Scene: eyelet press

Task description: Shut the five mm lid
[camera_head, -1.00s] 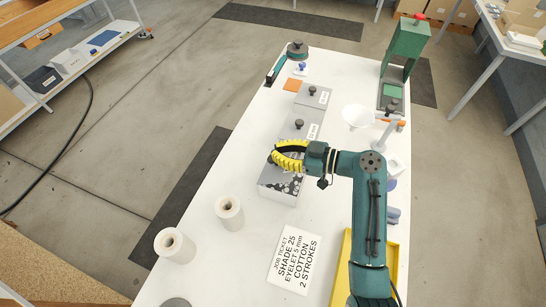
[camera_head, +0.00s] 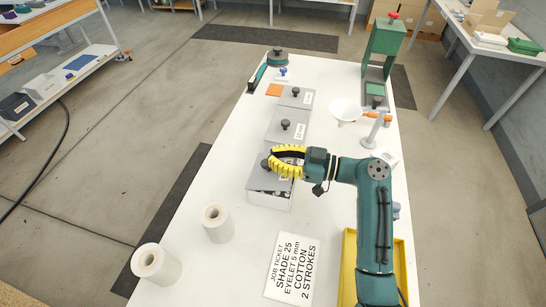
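Three grey boxes with black-knobbed lids stand in a row on the white table. The nearest box (camera_head: 271,201) has its grey lid (camera_head: 260,178) lying askew, with small dark pieces showing beside it. The lid's black knob (camera_head: 265,163) is at the tips of my gripper (camera_head: 271,157). My gripper's yellow fingers point left over this box and hide part of its top and label, so I cannot read its size. A dark gap shows between the fingers, but I cannot tell whether they grip the knob.
The middle box (camera_head: 288,127) and far box (camera_head: 297,96) have lids on. Two white rolls (camera_head: 218,222) and a job ticket (camera_head: 292,268) lie nearer. A white funnel (camera_head: 345,110), a green press (camera_head: 383,50) and a yellow tray (camera_head: 348,270) stand to the right.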

